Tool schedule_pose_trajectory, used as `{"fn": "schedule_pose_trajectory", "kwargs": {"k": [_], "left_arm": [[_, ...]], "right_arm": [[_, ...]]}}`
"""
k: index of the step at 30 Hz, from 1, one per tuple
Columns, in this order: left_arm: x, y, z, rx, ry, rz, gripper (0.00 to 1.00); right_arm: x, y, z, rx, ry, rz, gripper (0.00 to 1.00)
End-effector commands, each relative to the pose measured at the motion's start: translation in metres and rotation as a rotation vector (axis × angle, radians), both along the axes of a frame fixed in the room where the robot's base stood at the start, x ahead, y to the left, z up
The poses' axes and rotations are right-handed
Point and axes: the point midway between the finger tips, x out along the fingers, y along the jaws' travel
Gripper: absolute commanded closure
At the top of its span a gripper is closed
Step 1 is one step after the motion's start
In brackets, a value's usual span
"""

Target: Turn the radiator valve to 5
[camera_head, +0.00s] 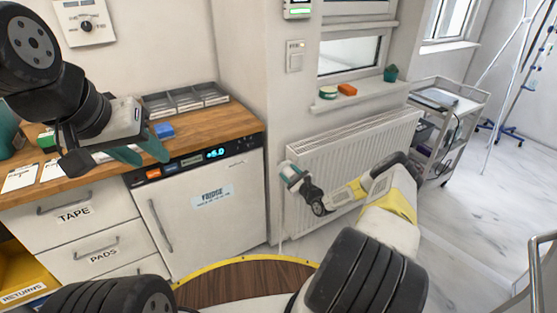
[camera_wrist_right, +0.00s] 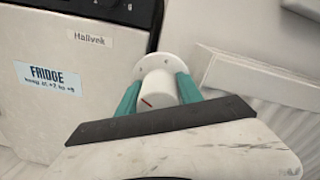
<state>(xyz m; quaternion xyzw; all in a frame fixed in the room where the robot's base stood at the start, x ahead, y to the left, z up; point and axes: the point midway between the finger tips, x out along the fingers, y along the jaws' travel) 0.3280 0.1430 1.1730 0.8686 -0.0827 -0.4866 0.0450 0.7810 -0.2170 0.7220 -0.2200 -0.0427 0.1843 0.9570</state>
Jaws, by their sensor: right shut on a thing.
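The radiator valve is a white round knob (camera_wrist_right: 160,86) with a red pointer line, in front of a pale round collar (camera_wrist_right: 155,62) with small dark marks, in the right wrist view. The numbers on it are too small to read. My right gripper (camera_wrist_right: 158,92) is shut on the knob, one teal finger on each side. In the head view my right gripper (camera_head: 292,174) is at the left end of the white radiator (camera_head: 350,150) and mostly hides the valve. My left gripper (camera_head: 140,153) is over the wooden counter, its teal fingers apart and empty.
A white fridge (camera_head: 205,215) stands left of the radiator, under the wooden counter (camera_head: 225,122). A grey divided tray (camera_head: 185,98) and a blue block (camera_head: 164,130) are on the counter. A sill (camera_head: 365,94) is above the radiator. A trolley (camera_head: 455,100) stands to the right.

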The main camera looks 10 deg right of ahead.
Motion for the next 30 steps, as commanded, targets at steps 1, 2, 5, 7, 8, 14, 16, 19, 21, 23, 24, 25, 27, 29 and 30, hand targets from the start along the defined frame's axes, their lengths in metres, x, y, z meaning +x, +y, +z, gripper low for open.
{"fn": "schedule_pose_trajectory", "kwargs": {"k": [1, 2, 5, 7, 8, 14, 16, 19, 21, 23, 24, 25, 27, 29, 30], "left_arm": [[0.0, 0.0, 0.0, 0.0, 0.0, 0.0, 0.64], [0.0, 0.0, 0.0, 0.0, 0.0, 0.0, 0.64], [0.0, 0.0, 0.0, 0.0, 0.0, 0.0, 0.64], [0.0, 0.0, 0.0, 0.0, 0.0, 0.0, 0.64], [0.0, 0.0, 0.0, 0.0, 0.0, 0.0, 0.64], [0.0, 0.0, 0.0, 0.0, 0.0, 0.0, 0.64], [0.0, 0.0, 0.0, 0.0, 0.0, 0.0, 0.64], [0.0, 0.0, 0.0, 0.0, 0.0, 0.0, 0.64], [0.0, 0.0, 0.0, 0.0, 0.0, 0.0, 0.64], [0.0, 0.0, 0.0, 0.0, 0.0, 0.0, 0.64], [0.0, 0.0, 0.0, 0.0, 0.0, 0.0, 0.64], [0.0, 0.0, 0.0, 0.0, 0.0, 0.0, 0.64], [0.0, 0.0, 0.0, 0.0, 0.0, 0.0, 0.64], [0.0, 0.0, 0.0, 0.0, 0.0, 0.0, 0.64], [0.0, 0.0, 0.0, 0.0, 0.0, 0.0, 0.64]], "right_arm": [[-0.001, -0.001, -0.003, 0.004, 0.007, -0.001, 0.98], [-0.001, -0.001, -0.003, 0.006, 0.008, -0.001, 0.98], [-0.001, -0.001, -0.003, 0.009, 0.009, -0.001, 0.98], [-0.001, -0.001, -0.003, 0.009, 0.009, -0.001, 0.98], [-0.001, -0.001, -0.003, 0.009, 0.009, -0.001, 0.98], [-0.001, -0.001, -0.003, 0.009, 0.01, -0.002, 0.53], [-0.001, -0.001, -0.003, 0.009, 0.009, -0.001, 0.4], [-0.001, -0.001, -0.002, 0.009, 0.007, 0.0, 0.36], [-0.001, 0.0, -0.001, 0.008, 0.007, 0.0, 0.36], [-0.001, 0.0, -0.001, 0.008, 0.006, 0.0, 0.36], [-0.001, 0.0, -0.001, 0.008, 0.006, 0.0, 0.36], [-0.001, 0.0, -0.001, 0.008, 0.006, 0.0, 0.36], [-0.003, -0.001, -0.001, 0.008, 0.006, 0.0, 0.36], [-0.007, -0.003, -0.001, 0.009, 0.005, -0.001, 0.36], [-0.011, -0.005, -0.001, 0.009, 0.005, -0.001, 0.36]]}}
